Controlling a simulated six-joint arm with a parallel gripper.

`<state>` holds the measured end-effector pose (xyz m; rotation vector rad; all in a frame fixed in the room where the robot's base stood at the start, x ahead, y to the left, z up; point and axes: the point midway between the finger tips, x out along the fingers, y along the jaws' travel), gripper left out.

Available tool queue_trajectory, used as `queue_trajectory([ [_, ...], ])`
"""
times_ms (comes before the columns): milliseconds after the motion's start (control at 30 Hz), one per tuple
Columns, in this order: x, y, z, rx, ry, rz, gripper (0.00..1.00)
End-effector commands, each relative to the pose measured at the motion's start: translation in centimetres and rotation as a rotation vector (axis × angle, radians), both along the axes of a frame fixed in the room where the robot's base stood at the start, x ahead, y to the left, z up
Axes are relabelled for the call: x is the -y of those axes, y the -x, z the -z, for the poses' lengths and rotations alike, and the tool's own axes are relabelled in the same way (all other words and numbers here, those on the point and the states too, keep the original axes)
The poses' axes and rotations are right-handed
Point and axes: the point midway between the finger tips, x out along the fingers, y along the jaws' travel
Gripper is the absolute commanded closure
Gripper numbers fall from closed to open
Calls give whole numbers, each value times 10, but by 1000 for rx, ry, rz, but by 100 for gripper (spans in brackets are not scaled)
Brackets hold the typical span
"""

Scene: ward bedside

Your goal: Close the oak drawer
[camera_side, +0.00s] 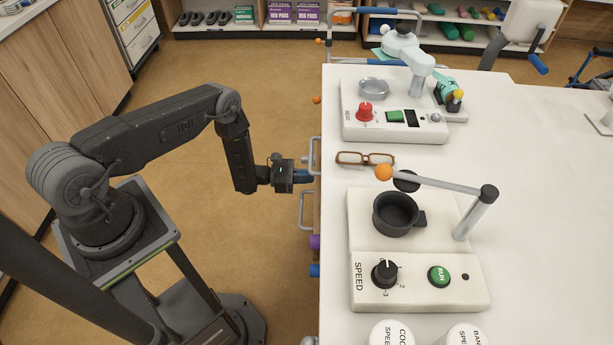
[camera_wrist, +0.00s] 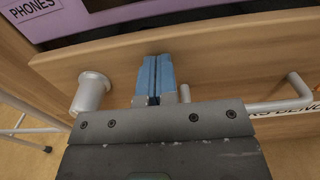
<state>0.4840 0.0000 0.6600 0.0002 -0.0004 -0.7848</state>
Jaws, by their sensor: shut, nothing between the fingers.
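The oak drawer (camera_wrist: 220,58) shows in the wrist view as a pale wooden front across the middle, with a dark gap above its top edge. In the side view only a thin strip of wooden front shows under the table edge. My gripper (camera_wrist: 155,62) is shut and empty, its blue fingertips pointing at the oak front, close to it; I cannot tell whether they touch. In the side view my gripper (camera_side: 304,176) is at the table's left edge, between two bar handles. A pale bar handle (camera_wrist: 292,88) is to the right of the fingers, partly hidden by my gripper.
A lilac panel labelled PHONES (camera_wrist: 60,24) is above the oak front. A white round fitting (camera_wrist: 92,92) sits left of the fingers. The white tabletop (camera_side: 560,200) holds glasses (camera_side: 364,159) and devices. The floor (camera_side: 215,200) around my arm is clear.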

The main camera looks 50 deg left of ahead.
Motion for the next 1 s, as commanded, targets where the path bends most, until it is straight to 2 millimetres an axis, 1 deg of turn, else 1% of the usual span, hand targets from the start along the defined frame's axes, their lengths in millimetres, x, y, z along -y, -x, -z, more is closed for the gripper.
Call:
queue_trajectory([
  [267,1,0,0,0,0,1,100],
  [367,7,-6,0,0,-1,4,100],
  [500,21,-20,0,1,-1,5,100],
  [567,25,-24,0,1,-1,3,100],
  [867,26,-25,-1,4,-6,8,100],
  [1000,20,-21,-1,4,-6,5,100],
])
